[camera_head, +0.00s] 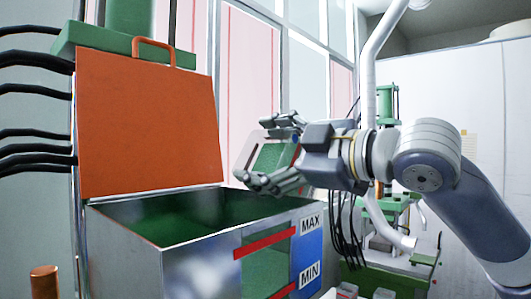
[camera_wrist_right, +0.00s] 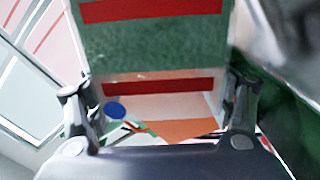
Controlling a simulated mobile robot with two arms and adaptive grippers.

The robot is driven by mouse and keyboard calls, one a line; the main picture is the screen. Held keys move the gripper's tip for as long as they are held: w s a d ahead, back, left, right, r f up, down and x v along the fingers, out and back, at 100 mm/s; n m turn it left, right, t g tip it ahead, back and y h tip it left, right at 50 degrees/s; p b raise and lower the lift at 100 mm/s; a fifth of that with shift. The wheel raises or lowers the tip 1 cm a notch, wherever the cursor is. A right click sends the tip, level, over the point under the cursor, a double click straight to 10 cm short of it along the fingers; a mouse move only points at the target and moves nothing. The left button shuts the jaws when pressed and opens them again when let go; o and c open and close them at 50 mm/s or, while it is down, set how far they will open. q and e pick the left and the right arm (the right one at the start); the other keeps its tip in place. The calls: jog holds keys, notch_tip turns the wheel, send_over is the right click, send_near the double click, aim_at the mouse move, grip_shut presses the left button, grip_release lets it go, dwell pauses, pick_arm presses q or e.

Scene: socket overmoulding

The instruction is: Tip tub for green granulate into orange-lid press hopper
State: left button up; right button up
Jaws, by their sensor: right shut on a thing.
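The tub for green granulate (camera_head: 272,158) is a clear tub with green inside, held tilted above the right rim of the hopper. My right gripper (camera_head: 272,155) is shut on it, one finger above and one below in the head view. In the right wrist view, the tub (camera_wrist_right: 150,45) spans the gap between the fingers, with green and red bands. The press hopper (camera_head: 128,250) is an open metal box with a green interior. Its orange lid (camera_head: 150,125) stands raised at the back. I cannot tell whether granulate is falling. My left gripper is out of view.
The hopper's front has a window (camera_head: 265,270) with red bars beside a blue MAX/MIN panel (camera_head: 309,255). Black cables (camera_head: 35,60) run at the left. A green machine (camera_head: 385,215) stands behind my right arm. An orange-brown cylinder (camera_head: 44,282) is at lower left.

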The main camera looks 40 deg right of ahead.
jog(key=shift+s+a+r, duration=0.1)
jog(key=shift+a+r, duration=0.1)
dwell(0.7)
jog(key=shift+a+r+n+p, duration=0.15)
jog(key=shift+a+n+p, duration=0.75)
jog(key=shift+a, duration=0.05)
dwell(1.3)
jog(key=shift+s+a+r+n+p, duration=0.1)
jog(key=shift+a+n+p, duration=0.3)
jog(key=shift+a+p, duration=0.35)
jog(key=shift+s+a+r+n+p, duration=0.1)
jog(key=shift+a+n+p, duration=0.35)
jog(key=shift+a, duration=0.45)
dwell(1.7)
jog(key=shift+a+n+p, duration=0.5)
jog(key=shift+n+p, duration=0.1)
jog(key=shift+n, duration=0.15)
dwell(0.8)
